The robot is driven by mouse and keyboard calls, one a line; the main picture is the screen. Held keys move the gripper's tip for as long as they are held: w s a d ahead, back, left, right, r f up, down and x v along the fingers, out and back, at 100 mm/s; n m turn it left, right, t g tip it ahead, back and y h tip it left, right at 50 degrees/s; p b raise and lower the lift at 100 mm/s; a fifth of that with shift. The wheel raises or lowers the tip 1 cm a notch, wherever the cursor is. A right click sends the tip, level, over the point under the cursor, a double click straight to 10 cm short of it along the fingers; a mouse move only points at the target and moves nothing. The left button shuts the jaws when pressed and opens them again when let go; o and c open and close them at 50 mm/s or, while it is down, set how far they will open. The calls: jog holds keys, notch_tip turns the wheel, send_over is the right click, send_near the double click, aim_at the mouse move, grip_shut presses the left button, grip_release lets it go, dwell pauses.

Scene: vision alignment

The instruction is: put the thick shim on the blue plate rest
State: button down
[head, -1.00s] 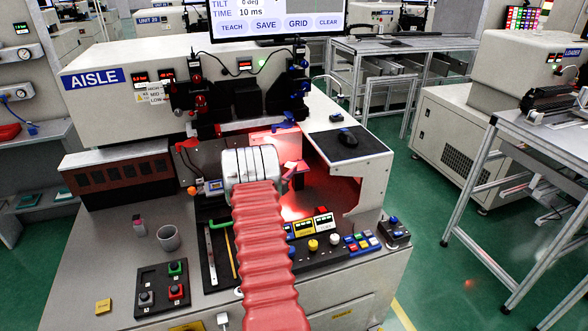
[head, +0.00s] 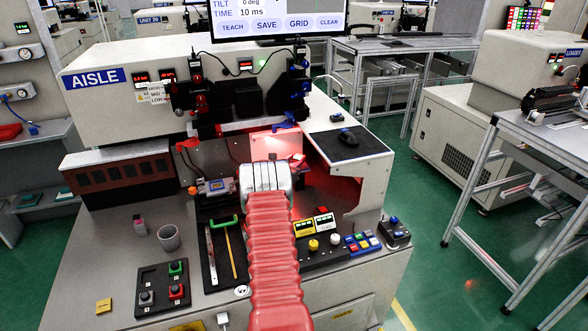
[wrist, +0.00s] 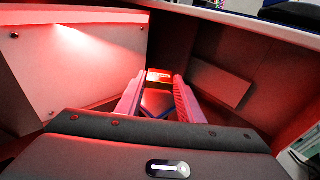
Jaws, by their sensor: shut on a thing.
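In the wrist view my gripper (wrist: 158,82) reaches away from the camera with its two pale, red-lit fingers. It is shut on a small, brightly lit flat piece at the fingertips, which I take to be the thick shim (wrist: 158,75); its thickness cannot be read. A dark blue patch (wrist: 156,102) shows between the fingers, and I cannot tell whether it is the blue plate rest. In the head view my wrist hides most of the gripper and the shim, inside the red-lit bay of the AISLE machine. I cannot make out the rest for certain there.
A pale panel (wrist: 80,65) stands close on the left in the wrist view, and a dark wall with a ledge (wrist: 220,82) on the right. In the head view a side cabinet with a black pad (head: 348,143) bounds the bay. A button panel (head: 335,241) lies in front.

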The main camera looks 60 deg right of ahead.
jog(key=shift+f, duration=1.45)
jog(key=shift+f, duration=0.1)
jog(key=c, duration=1.5)
grip_release()
jog(key=shift+a, duration=0.1)
jog(key=shift+a+r, duration=0.3)
jog(key=shift+a, duration=1.65)
jog(key=shift+a+r, duration=0.35)
jog(key=shift+a, duration=1.65)
jog(key=shift+a+r, duration=0.3)
jog(key=shift+a, duration=1.65)
